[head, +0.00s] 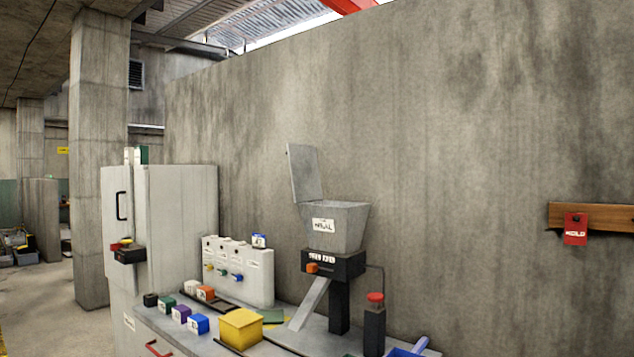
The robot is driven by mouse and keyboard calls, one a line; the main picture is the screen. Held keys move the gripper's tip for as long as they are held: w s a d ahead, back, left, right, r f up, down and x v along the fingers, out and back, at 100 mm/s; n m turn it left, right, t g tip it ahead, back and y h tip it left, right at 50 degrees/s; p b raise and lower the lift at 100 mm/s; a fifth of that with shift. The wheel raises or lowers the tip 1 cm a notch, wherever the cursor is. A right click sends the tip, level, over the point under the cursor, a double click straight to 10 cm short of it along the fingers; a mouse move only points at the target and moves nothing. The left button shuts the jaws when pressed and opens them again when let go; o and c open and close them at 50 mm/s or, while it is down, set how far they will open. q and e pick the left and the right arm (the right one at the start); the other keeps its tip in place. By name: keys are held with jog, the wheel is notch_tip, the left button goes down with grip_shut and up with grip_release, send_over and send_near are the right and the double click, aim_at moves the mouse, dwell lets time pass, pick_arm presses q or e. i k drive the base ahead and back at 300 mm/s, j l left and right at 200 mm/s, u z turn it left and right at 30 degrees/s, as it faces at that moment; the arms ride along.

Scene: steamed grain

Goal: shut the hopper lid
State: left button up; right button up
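The hopper (338,225) is a grey, flared bin with a white label, on a black base above the counter, in the right half of the head view. Its lid (305,173) is a flat grey panel standing open, nearly upright, on the hopper's left side. The inside of the hopper is mostly hidden from this angle. Neither of my grippers shows in the head view.
The counter (152,314) holds a yellow box (240,328), several small coloured blocks and a white panel with coloured taps (238,270). A red-topped black post (375,325) stands right of the hopper. A tall pale cabinet (180,225) stands left. A concrete wall is behind.

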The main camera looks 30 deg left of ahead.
aim_at(302, 158)
jog(key=j+z, duration=0.1)
jog(key=j, duration=0.9)
jog(key=i+j+z, duration=0.15)
jog(key=j, duration=0.85)
jog(key=j+z, duration=0.1)
jog(key=j, duration=0.85)
jog(key=k+j+z, duration=0.1)
jog(key=j, duration=0.9)
jog(key=k+j+z, duration=0.1)
jog(key=j, duration=0.85)
jog(key=k+j+z, duration=0.15)
jog(key=k+j, duration=0.15)
jog(key=j, duration=0.15)
